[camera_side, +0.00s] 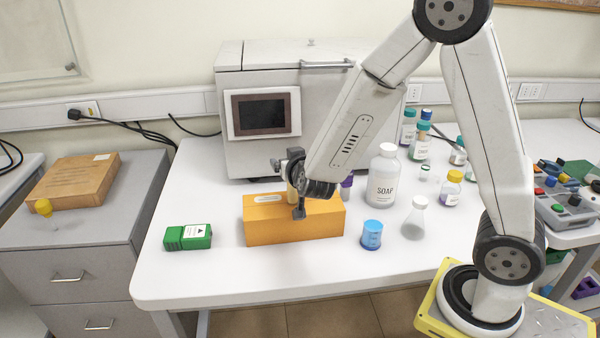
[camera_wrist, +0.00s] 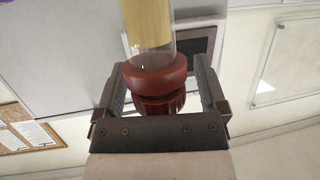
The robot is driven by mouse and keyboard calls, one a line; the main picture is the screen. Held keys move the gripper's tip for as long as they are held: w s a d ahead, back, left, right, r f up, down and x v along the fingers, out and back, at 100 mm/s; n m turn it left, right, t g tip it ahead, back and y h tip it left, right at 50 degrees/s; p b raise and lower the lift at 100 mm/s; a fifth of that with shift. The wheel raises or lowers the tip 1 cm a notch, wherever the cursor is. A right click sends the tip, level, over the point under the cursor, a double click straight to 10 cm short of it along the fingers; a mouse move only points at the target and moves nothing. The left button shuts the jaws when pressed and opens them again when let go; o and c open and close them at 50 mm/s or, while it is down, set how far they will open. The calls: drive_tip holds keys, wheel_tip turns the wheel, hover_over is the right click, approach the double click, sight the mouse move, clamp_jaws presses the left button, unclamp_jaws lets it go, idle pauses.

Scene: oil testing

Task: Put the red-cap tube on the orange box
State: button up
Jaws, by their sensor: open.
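The red-cap tube (camera_wrist: 150,30) shows in the wrist view, with its dark red cap (camera_wrist: 155,75) between my jaws and its clear body with yellowish contents pointing away from my gripper. My gripper (camera_wrist: 160,85) is open, its two fingers on either side of the cap, with a visible gap at least on the right. In the side view my gripper (camera_side: 299,211) is over the orange box (camera_side: 290,226). A yellowish part of the tube (camera_side: 291,197) shows beside it; the rest is hidden, so I cannot tell whether it touches the box.
A green box (camera_side: 187,237) lies left of the orange box. A blue beaker (camera_side: 372,235), a flask (camera_side: 414,222) and a soap bottle (camera_side: 383,183) stand to its right. A large grey machine (camera_side: 240,135) stands behind. The front table strip is clear.

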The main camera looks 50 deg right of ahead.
drive_tip(key=v, duration=0.7)
drive_tip(key=shift+s, duration=0.2)
drive_tip(key=shift+a+r, duration=0.1)
drive_tip(key=shift+a, duration=0.1)
idle(0.4)
drive_tip(key=s+a+f+n+g+y, duration=0.25)
drive_tip(key=a+f+n+y, duration=0.25)
drive_tip(key=y, duration=0.3)
drive_tip(key=s+d+f+n+g, duration=0.2)
drive_tip(key=s+f+g, duration=0.1)
drive_tip(key=s+g, duration=0.4)
drive_tip(key=shift+s, duration=0.7)
